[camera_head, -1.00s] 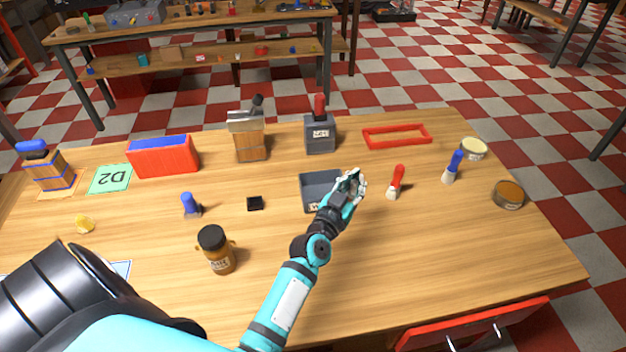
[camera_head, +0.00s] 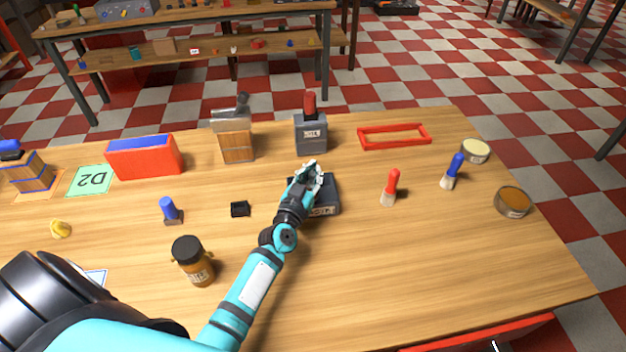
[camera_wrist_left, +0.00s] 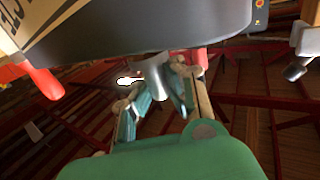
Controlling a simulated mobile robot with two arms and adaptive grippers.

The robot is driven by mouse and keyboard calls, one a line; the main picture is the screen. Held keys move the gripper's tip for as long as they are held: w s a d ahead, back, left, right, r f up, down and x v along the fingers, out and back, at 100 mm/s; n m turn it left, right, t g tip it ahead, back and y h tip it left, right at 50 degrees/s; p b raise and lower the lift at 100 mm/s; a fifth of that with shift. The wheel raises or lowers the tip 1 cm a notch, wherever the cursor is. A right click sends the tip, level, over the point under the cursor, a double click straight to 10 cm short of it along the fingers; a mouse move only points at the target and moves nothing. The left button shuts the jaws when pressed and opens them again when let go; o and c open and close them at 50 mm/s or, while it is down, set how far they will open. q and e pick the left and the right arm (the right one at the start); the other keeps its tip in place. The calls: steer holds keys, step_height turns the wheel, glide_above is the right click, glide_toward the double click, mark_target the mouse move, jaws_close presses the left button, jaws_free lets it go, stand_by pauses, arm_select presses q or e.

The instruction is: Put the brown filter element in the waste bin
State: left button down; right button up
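A round brown disc-like thing (camera_head: 513,201), likely the brown filter element, lies near the table's right edge. A small dark grey open bin (camera_head: 325,211), its front label partly hidden, stands mid-table. My left gripper (camera_head: 314,171) is over the bin's far part, well left of the brown disc, and hides some of the bin. In the left wrist view its fingers (camera_wrist_left: 163,105) look apart, with nothing brown between them. A large dark grey thing (camera_wrist_left: 150,28) fills the top of that view; I cannot tell whether it touches the gripper. My right gripper is out of view.
A cream round tin (camera_head: 475,150), a blue brush (camera_head: 453,171) and a red brush (camera_head: 390,188) stand on the right. A red frame (camera_head: 394,136) and grey box (camera_head: 311,136) lie behind. A brown jar (camera_head: 193,262) stands front left. The right front table is clear.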

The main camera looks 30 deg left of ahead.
arm_select(q)
steer(key=shift+f, duration=0.85)
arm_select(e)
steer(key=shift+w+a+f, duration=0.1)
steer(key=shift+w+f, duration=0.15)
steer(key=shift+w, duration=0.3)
arm_select(q)
steer(key=shift+f, duration=0.2)
steer(key=c, duration=1.5)
jaws_free()
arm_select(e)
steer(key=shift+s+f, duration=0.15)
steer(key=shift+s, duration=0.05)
arm_select(q)
steer(key=shift+r, duration=0.1)
